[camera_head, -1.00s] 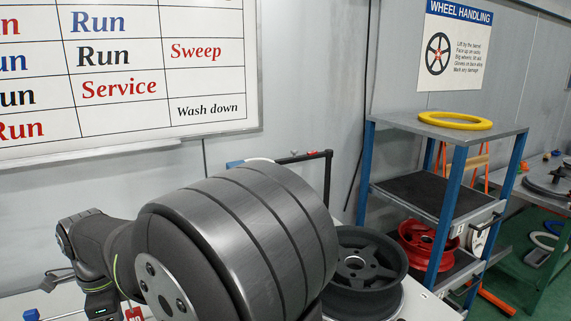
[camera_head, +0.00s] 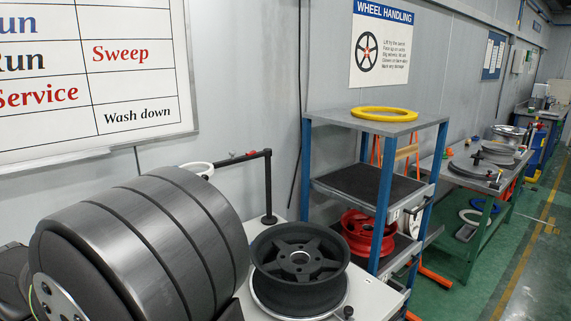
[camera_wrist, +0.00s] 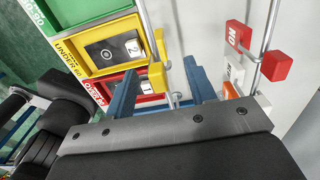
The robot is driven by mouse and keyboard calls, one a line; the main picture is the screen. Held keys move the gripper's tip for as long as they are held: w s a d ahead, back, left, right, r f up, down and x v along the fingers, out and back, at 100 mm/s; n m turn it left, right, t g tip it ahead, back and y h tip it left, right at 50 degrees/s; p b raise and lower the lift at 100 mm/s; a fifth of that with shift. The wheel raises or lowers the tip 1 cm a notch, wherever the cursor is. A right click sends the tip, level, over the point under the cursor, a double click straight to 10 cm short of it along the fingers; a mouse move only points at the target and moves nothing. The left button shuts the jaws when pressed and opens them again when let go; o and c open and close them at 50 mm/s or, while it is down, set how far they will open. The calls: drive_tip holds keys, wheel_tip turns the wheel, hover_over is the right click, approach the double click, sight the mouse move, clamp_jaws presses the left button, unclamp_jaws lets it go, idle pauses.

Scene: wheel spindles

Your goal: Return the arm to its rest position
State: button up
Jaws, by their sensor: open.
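My gripper (camera_wrist: 160,90) shows in the wrist view as two blue fingers standing apart, open with nothing held. Beyond the fingers are a yellow bin (camera_wrist: 88,63) marked "UNDER 60", a red bin (camera_wrist: 104,88) and a green bin (camera_wrist: 75,10). In the head view a large dark joint of my own arm fills the lower left, and the gripper is not visible there.
A dark wheel (camera_head: 300,262) lies on a white table beside my arm in the head view. A black post (camera_head: 268,190) stands behind it. A blue-posted rack holds a yellow ring (camera_head: 385,114) and a red wheel (camera_head: 368,232). Metal rods with a red block (camera_wrist: 276,65) are near the fingers.

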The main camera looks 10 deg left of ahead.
wheel_tip(320, 180, up, 16)
wheel_tip(320, 180, down, 17)
drive_tip(key=shift+r, duration=0.1)
drive_tip(key=shift+s+d+r, duration=0.15)
drive_tip(key=shift+r, duration=0.4)
drive_tip(key=shift+s+d+r, duration=0.15)
drive_tip(key=shift+r, duration=0.35)
drive_tip(key=shift+s+d, duration=0.4)
drive_tip(key=shift+o, duration=0.4)
idle(0.5)
